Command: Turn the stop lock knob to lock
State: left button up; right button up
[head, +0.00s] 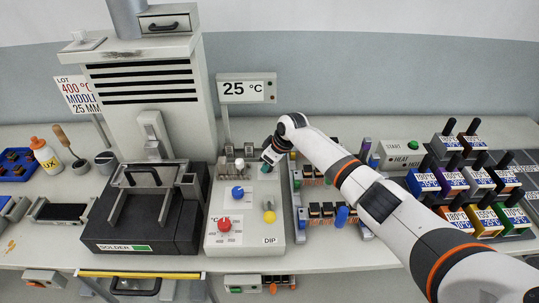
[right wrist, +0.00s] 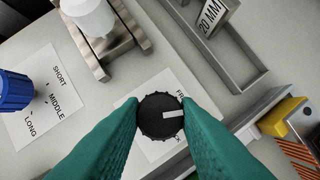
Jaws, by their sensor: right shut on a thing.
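The stop lock knob is a black ridged round knob (right wrist: 154,125) with a white pointer, in the middle of the right wrist view. The pointer aims right and slightly up. A white label lies under it, with "FR" readable above and a "K" below; the rest is covered. My right gripper (head: 267,161) is over the back right of the grey control panel (head: 253,240). Its teal fingers are shut on the knob, one on each side. In the head view the gripper largely hides the knob. My left gripper is not in view.
A blue knob (head: 238,191) with a SHORT, MIDDLE, LONG label is to the left. A red knob (head: 224,226) and a yellow knob (head: 269,216) are nearer the front. A white cylinder (right wrist: 90,15) on a metal block and a metal channel (right wrist: 225,60) stand close by.

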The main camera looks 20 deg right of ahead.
jog(key=m+p, duration=0.2)
jog(key=m+h+p, duration=0.1)
jog(key=shift+a+r+m+t+p, duration=0.15)
jog(key=shift+r+m+t+p, duration=0.15)
jog(key=shift+m+t, duration=0.1)
jog(key=m+h+p, duration=0.1)
jog(key=m+p, duration=0.1)
jog(key=m, duration=0.1)
jog(key=shift+a+f+m+h, duration=0.1)
jog(key=shift+m+h, duration=0.2)
jog(key=m+h, duration=0.1)
jog(key=m, duration=0.1)
jog(key=shift+f+m+p, duration=0.1)
jog(key=shift+m+p, duration=0.2)
jog(key=shift+p, duration=0.1)
jog(key=shift+m+h, duration=0.5)
jog(key=shift+m, duration=0.9)
jog(key=o, duration=1)
jog(key=shift+f, duration=0.1)
